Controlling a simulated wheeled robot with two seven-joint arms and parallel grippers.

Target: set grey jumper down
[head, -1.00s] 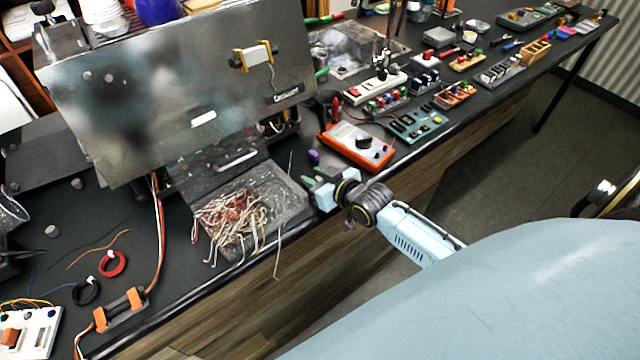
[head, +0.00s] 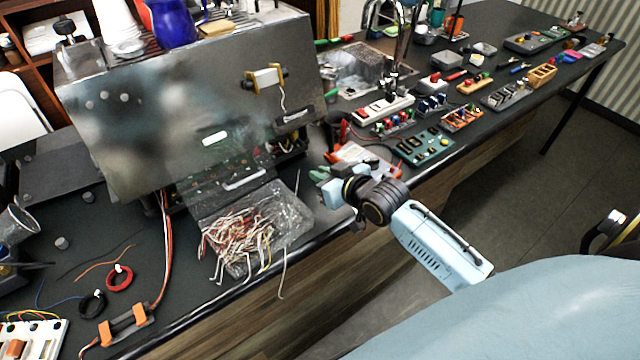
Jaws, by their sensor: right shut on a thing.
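My right gripper (head: 326,183) is at the front edge of the bench, just right of the clear tray of wires and in front of the orange multimeter. It is shut, with its fingers pointing left toward the brewer. The grey jumper between its fingers is too small and too covered to make out clearly. The tray (head: 292,212) holds a tangle of red, white and yellow jumper wires (head: 238,238), some hanging over its front edge. My left gripper is not in view.
The open metal brewer (head: 180,110) stands behind the tray. The orange multimeter (head: 352,153) is partly hidden by my right gripper. A green circuit board (head: 424,146) and several small modules line the bench to the right. Red (head: 119,279) and black wire coils (head: 92,304) lie at left.

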